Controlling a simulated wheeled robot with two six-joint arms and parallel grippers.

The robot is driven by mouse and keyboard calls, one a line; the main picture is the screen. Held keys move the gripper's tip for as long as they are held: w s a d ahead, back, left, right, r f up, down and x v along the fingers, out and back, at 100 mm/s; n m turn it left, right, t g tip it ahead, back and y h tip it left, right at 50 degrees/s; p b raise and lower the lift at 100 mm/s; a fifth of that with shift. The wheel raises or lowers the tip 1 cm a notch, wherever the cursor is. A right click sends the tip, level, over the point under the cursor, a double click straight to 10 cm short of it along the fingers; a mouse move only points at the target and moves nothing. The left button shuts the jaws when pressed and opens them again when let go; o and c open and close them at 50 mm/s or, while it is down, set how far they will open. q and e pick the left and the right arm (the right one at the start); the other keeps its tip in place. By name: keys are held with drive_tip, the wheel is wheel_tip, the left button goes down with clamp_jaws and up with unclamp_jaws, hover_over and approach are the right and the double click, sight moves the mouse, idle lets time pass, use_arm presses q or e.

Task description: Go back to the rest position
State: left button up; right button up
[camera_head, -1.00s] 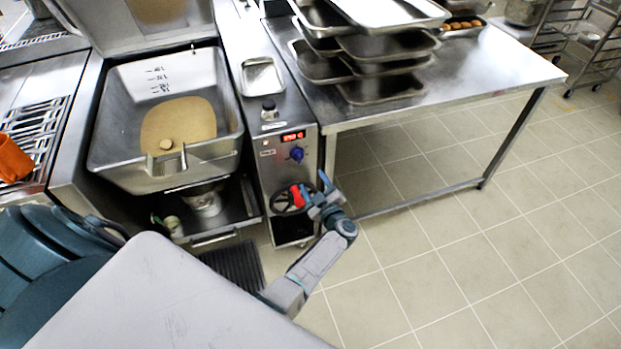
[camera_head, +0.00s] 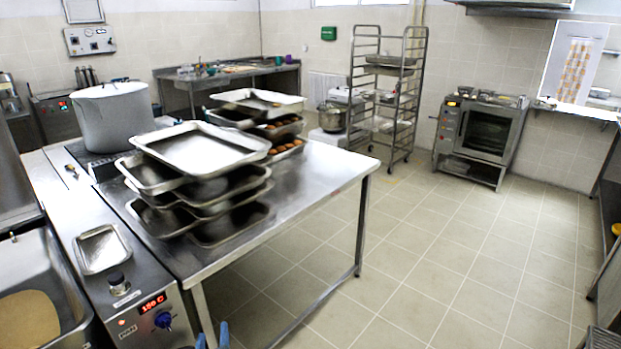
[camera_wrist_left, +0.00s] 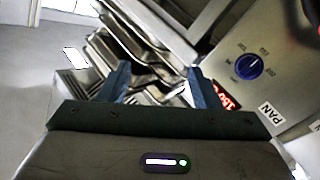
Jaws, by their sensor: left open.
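My left gripper (camera_head: 212,338) shows only as blue fingertips at the bottom edge of the head view, in front of the steel table and beside the control panel (camera_head: 150,312). In the left wrist view its two blue fingers (camera_wrist_left: 157,88) stand apart with nothing between them. The blue knob (camera_wrist_left: 248,66) and part of the red display show to their right, and stacked trays show beyond them. My right gripper is in neither current view.
A steel table (camera_head: 318,168) carries stacks of metal trays (camera_head: 205,150). A tilting pan (camera_head: 62,290) is at lower left and a large stockpot (camera_head: 113,115) at the back left. A tray rack (camera_head: 390,95) and an oven (camera_head: 482,135) stand behind. The tiled floor at right is clear.

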use_arm(q)
drive_tip(key=s+d+m+g+h, duration=0.3)
drive_tip(key=s+d+m+h, duration=0.25)
drive_tip(key=s+h, duration=0.2)
drive_tip(key=s+a+r+m+g+y, duration=0.15)
drive_tip(key=s+g, duration=0.25)
drive_tip(key=s, duration=0.5)
drive_tip(key=s+a+r+m+g+y, duration=0.1)
drive_tip(key=s+a+g+y, duration=0.15)
drive_tip(key=s, duration=0.75)
drive_tip(key=s+a+r+m+g+y, duration=0.1)
drive_tip(key=s+a+r+g, duration=0.15)
drive_tip(key=s+g, duration=0.45)
wheel_tip(320, 180, down, 29)
drive_tip(key=s+a+t, duration=0.1)
drive_tip(key=s+a, duration=0.1)
drive_tip(key=a, duration=0.1)
drive_tip(key=s+a+f+g, duration=0.1)
drive_tip(key=s+f, duration=1.8)
drive_tip(key=f, duration=0.3)
drive_tip(key=shift+n+b, duration=0.3)
drive_tip(key=shift+b, duration=0.15)
drive_tip(key=shift+h, duration=0.25)
drive_tip(key=shift+c, duration=0.5)
